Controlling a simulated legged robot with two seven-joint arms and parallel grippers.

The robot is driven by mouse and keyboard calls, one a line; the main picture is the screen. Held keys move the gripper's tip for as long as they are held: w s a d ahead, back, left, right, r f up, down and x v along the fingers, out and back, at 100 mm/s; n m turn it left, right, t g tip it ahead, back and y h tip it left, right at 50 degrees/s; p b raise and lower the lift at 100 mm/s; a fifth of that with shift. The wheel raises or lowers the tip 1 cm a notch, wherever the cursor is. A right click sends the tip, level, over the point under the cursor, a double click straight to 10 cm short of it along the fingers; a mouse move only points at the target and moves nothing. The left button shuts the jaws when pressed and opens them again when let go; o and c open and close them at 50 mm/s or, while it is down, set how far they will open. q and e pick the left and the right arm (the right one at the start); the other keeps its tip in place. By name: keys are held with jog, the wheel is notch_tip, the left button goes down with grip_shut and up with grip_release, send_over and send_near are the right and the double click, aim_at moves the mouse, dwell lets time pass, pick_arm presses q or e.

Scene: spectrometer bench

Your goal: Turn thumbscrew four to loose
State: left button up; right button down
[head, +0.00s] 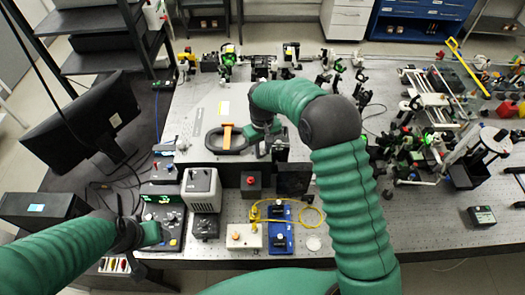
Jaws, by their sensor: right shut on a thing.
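My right gripper (262,134) points down at the right front part of the grey spectrometer cover (211,108). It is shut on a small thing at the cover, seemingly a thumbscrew. My own wrist hides most of it, and I cannot read its number or how far it is turned. A black oval piece with an orange handle (228,136) lies just left of the gripper. My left gripper (152,234) is low at the left, over or beside a control box with a green display (160,200). Its fingers are too small to tell open from shut.
A grey box (201,190), a red-button box (251,184) and a blue unit (280,238) with yellow cable stand at the front. A monitor (82,122) is at the left. Optics crowd the back and right. The bench's front right (425,230) is mostly clear.

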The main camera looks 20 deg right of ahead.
jog(key=n, duration=0.4)
jog(key=shift+w+r+n, duration=0.2)
jog(key=shift+w+n, duration=0.05)
jog(key=shift+n, duration=2.55)
